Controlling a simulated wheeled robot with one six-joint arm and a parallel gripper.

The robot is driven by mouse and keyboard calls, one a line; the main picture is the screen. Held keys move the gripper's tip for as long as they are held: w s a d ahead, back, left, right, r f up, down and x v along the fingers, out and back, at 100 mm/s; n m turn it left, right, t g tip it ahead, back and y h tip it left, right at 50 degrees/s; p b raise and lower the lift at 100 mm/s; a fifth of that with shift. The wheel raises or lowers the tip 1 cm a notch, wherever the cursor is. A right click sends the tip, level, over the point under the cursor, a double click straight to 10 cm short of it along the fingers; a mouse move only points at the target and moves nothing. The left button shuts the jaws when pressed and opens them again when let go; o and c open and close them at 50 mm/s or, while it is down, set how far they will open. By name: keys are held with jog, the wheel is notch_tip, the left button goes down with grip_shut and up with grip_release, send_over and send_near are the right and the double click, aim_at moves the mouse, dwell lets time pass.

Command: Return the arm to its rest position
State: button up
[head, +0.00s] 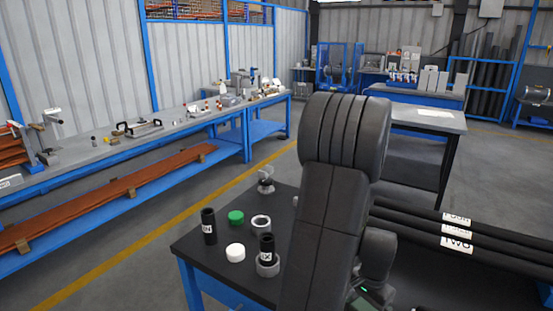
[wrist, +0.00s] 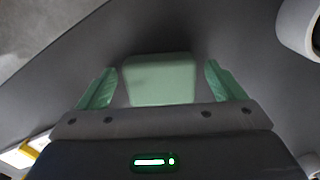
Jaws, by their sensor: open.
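My arm (head: 335,190) fills the middle of the head view, dark and folded upright in front of the black-topped table (head: 190,246). My gripper (wrist: 160,85) shows in the wrist view with its two green fingers wide apart. A pale green flat block (wrist: 160,68) shows between them; I cannot tell whether it is part of the gripper. No finger is seen closed on anything. In the head view the fingers are hidden; only a small green light shows low beside the arm.
On the table left of my arm stand a black tube (head: 209,228), a green cap (head: 236,217), a white ring (head: 261,223), a white cap (head: 235,252) and a labelled tube (head: 267,246) in a grey ring (head: 268,266). Long black pipes (head: 480,240) lie at right.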

jog(key=shift+r, duration=0.9)
